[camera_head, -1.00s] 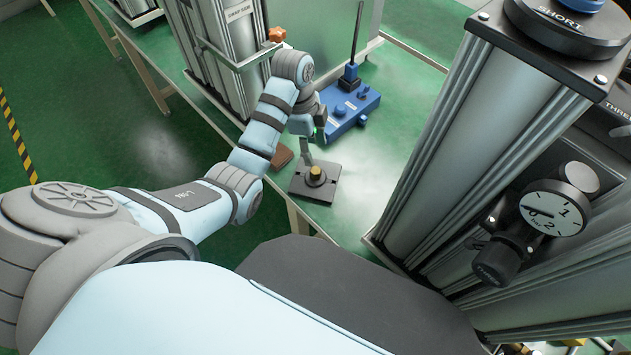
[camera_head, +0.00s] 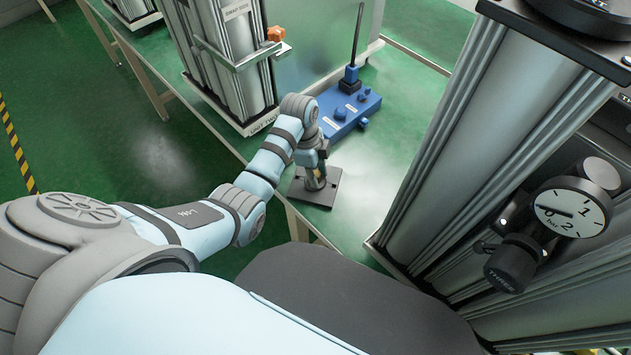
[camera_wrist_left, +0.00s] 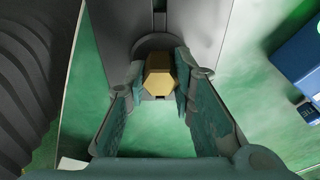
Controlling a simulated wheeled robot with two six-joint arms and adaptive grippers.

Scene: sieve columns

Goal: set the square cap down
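The square cap looks like a dark square plate (camera_head: 313,199) with a round boss and a brass hexagonal knob. It lies flat on the near edge of the green-topped bench. My left gripper (camera_head: 316,184) is down over the middle of the plate. In the left wrist view the brass knob (camera_wrist_left: 160,76) stands between the fingertips of the left gripper (camera_wrist_left: 162,84), with a finger close on each side. I cannot tell whether both fingers press on it. The grey plate (camera_wrist_left: 205,25) shows behind the fingers. My right gripper is not in view.
A blue box (camera_head: 350,112) with an upright black rod stands just behind the plate. A metal column (camera_head: 225,60) with an orange knob stands at the back left. A large column with a dial gauge (camera_head: 571,208) fills the right. Green bench top is clear right of the plate.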

